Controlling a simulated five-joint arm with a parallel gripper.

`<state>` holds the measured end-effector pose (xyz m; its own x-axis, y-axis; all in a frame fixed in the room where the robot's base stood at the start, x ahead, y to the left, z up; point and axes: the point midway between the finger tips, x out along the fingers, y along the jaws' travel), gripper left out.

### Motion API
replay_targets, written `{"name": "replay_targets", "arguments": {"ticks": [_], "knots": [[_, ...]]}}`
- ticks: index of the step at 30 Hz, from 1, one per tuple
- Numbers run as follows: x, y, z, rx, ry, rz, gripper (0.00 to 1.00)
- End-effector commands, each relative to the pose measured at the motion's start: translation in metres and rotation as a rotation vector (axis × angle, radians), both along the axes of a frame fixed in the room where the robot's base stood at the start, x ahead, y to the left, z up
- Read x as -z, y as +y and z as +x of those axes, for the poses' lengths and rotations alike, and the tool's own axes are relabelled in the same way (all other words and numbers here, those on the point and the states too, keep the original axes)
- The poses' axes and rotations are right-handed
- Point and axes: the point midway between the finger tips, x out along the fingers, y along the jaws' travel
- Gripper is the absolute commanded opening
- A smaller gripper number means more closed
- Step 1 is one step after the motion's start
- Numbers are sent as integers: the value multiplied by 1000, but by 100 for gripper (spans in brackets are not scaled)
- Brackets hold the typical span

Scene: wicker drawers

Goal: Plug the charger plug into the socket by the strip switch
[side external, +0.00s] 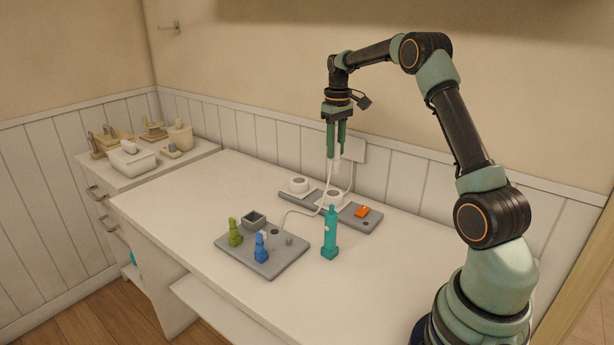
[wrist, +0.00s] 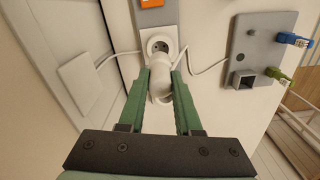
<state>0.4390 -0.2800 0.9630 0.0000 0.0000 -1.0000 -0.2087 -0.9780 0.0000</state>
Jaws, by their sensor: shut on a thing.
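The charger plug (wrist: 157,80) is white, with a white cable. My gripper (wrist: 161,73) is shut on it; the side view shows the gripper (side external: 336,152) pointing down, holding the plug (side external: 337,164) above the grey power strip (side external: 346,216). The orange switch (side external: 361,211) is at the strip's right end in the side view and at the top of the wrist view (wrist: 151,3). The round white socket by the switch (side external: 334,199) also shows in the wrist view (wrist: 161,44), just beyond the plug. The plug partly covers the other socket there (wrist: 160,98). The plug's prongs are hidden.
A grey board (side external: 270,259) with a green piece (side external: 235,233), a blue piece (side external: 261,247) and a small square box (side external: 254,220) lies front left. A teal upright tool (side external: 330,233) stands in front of the strip. A white wall plate (side external: 351,149) is behind it.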

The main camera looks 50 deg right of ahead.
Motion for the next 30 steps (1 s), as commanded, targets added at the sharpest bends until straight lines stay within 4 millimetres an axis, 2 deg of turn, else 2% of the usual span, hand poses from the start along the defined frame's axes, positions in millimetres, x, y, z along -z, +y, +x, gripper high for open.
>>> {"name": "replay_targets", "arguments": {"ticks": [15, 21, 30], "knots": [[43, 0, 0, 0, 1, 0, 0], [51, 0, 0, 0, -1, 0, 0], [52, 0, 0, 0, -1, 0, 0]]}}
